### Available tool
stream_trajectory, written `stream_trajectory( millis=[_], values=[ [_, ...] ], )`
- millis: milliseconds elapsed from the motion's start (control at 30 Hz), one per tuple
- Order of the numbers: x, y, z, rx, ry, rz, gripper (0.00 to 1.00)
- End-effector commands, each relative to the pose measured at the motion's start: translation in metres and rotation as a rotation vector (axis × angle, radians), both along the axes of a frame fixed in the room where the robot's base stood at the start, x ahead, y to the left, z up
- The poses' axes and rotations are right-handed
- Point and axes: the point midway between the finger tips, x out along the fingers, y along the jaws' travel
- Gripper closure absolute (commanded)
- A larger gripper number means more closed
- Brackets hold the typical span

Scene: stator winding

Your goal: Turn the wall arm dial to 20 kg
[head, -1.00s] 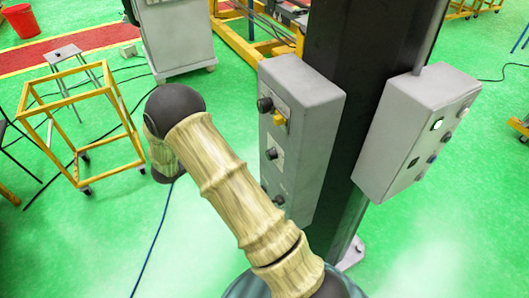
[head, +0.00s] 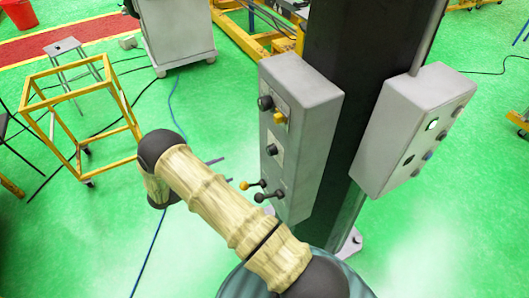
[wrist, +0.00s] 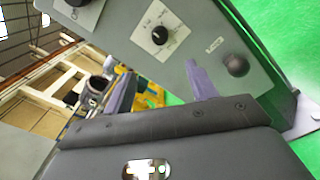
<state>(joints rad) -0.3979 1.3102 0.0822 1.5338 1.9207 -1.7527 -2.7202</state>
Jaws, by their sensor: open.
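The control box (head: 300,130) is a grey box on a dark column. Its dial (head: 274,149) is a small black knob on a white plate, in the middle of the box's front. In the wrist view the dial (wrist: 159,36) sits on a white scale plate, tilted; the scale figures are too small to read. My gripper (wrist: 160,83) is open, with two purple fingers apart and nothing between them. The fingers are below the dial in the wrist view and apart from it. In the head view my arm hides most of the gripper.
A black round knob (wrist: 236,65) is right of the fingers in the wrist view. A second grey box (head: 410,130) stands right of the column. A yellow frame cart (head: 82,120) is at left.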

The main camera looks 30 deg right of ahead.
Motion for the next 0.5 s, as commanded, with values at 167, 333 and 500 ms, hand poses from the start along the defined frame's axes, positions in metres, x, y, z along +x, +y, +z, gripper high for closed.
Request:
stream_trajectory(
  millis=[167,333,500],
  values=[
    [0.0,-0.026,0.004,-0.002,0.002,-0.003,0.43],
    [0.001,-0.058,0.005,-0.001,0.002,-0.006,0.43],
    [0.002,-0.088,0.005,-0.002,0.0,-0.007,0.43]
  ],
)
